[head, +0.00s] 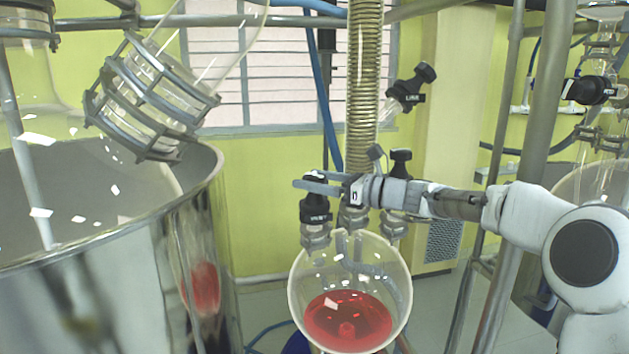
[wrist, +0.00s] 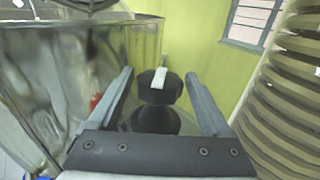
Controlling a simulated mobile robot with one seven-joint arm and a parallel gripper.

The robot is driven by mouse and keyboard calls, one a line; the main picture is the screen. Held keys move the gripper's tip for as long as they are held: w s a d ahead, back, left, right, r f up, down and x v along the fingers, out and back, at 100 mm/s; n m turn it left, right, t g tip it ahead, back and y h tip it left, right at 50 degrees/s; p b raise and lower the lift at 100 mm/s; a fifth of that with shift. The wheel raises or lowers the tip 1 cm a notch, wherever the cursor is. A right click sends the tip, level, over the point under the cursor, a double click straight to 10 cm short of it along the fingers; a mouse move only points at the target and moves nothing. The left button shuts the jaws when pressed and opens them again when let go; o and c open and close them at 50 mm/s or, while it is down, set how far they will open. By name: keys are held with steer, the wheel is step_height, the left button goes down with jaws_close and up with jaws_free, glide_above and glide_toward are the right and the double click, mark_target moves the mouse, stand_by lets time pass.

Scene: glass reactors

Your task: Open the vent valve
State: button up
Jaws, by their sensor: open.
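The vent valve (head: 315,208) has a black knob with a white label and sits on a glass neck at the top left of the round flask (head: 393,275), which holds red liquid. My gripper (head: 309,183) reaches in from the right at the height of the knob's top. In the wrist view my gripper (wrist: 158,76) is open, with one finger on each side of the black knob (wrist: 158,95). Gaps show between the knob and both fingers. A white mark lies on top of the knob. The valve's lower part is hidden in the wrist view.
A large steel vessel (head: 170,235) stands to the left. A coiled glass column (head: 362,90) rises just behind my gripper. Other black-knobbed valves are at the upper right (head: 408,90), behind my wrist (head: 400,160), and on the right-hand glassware (head: 588,91). Metal poles flank my arm.

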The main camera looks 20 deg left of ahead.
steer(key=shift+f+m+t+b, duration=0.35)
steer(key=shift+t+b, duration=0.25)
steer(key=shift+b, duration=0.45)
steer(key=m+t+h+b, duration=0.1)
steer(key=t+b, duration=0.1)
steer(key=b, duration=0.1)
steer(key=m+t+h+b, duration=0.1)
steer(key=m+t+b, duration=0.2)
steer(key=b, duration=0.3)
steer(key=shift+h, duration=0.4)
steer(key=shift+r+m+t+h+b, duration=0.3)
steer(key=shift+m+t+h+b, duration=0.15)
steer(key=shift+t+b, duration=0.35)
steer(key=c, duration=1.1)
steer(key=p, duration=0.1)
steer(key=n+g+y+p, duration=0.1)
steer(key=p, duration=0.1)
steer(key=shift+r, duration=0.25)
steer(key=shift+p, duration=0.35)
